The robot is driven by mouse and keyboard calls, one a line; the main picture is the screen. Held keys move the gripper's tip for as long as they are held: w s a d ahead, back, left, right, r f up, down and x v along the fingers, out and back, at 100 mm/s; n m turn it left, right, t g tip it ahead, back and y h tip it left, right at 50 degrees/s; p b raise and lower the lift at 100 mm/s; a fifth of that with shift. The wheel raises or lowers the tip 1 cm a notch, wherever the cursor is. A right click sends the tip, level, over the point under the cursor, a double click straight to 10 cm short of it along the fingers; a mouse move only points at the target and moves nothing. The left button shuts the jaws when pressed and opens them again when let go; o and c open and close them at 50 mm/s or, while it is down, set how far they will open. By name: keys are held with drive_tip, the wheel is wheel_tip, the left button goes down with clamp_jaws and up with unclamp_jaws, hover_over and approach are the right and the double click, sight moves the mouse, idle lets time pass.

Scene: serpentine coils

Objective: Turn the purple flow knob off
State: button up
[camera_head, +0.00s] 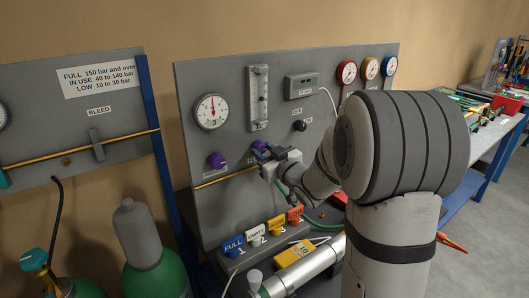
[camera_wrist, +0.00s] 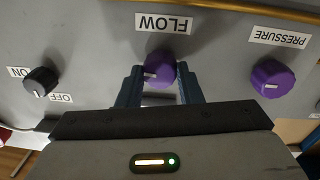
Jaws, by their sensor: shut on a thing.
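The purple flow knob (camera_wrist: 160,66) sits below an upside-down FLOW label (camera_wrist: 163,23) in the wrist view. Its white mark points to the picture's left there. My gripper (camera_wrist: 160,84) is shut on this knob, with one blue finger on each side. In the head view my gripper (camera_head: 262,155) is at the grey panel (camera_head: 225,80) and hides most of the flow knob.
A second purple knob (camera_wrist: 272,78), labelled PRESSURE, is beside it. A black ON/OFF knob (camera_wrist: 40,82) is on the other side. A round gauge (camera_head: 211,112) and a flow tube (camera_head: 258,98) are above. Coloured tags (camera_head: 256,234) and a cylinder (camera_head: 290,273) lie below.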

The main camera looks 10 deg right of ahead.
drive_tip(key=shift+f+b, duration=0.1)
drive_tip(key=shift+b, duration=0.2)
drive_tip(key=n+b, duration=0.1)
drive_tip(key=b, duration=0.1)
drive_tip(key=n+b, duration=0.1)
drive_tip(key=b, duration=0.1)
drive_tip(key=shift+f, duration=0.3)
drive_tip(key=n+b, duration=0.6)
drive_tip(key=b, duration=0.3)
drive_tip(key=shift+n+b, duration=0.3)
drive_tip(key=shift+n, duration=0.1)
drive_tip(key=n+b, duration=0.5)
drive_tip(key=shift+d+y+b, duration=0.1)
drive_tip(key=shift+y+b, duration=0.2)
drive_tip(key=shift+b, duration=0.1)
drive_tip(key=n+b, duration=0.2)
drive_tip(key=n, duration=0.1)
drive_tip(key=shift+r+n+b, duration=0.15)
drive_tip(key=shift+n+b, duration=0.15)
drive_tip(key=shift+n, duration=0.1)
drive_tip(key=shift+r+n+b, duration=0.1)
drive_tip(key=shift+n+b, duration=0.55)
drive_tip(key=shift+n, duration=0.55)
drive_tip(key=o, duration=1)
drive_tip(key=shift+c, duration=0.2)
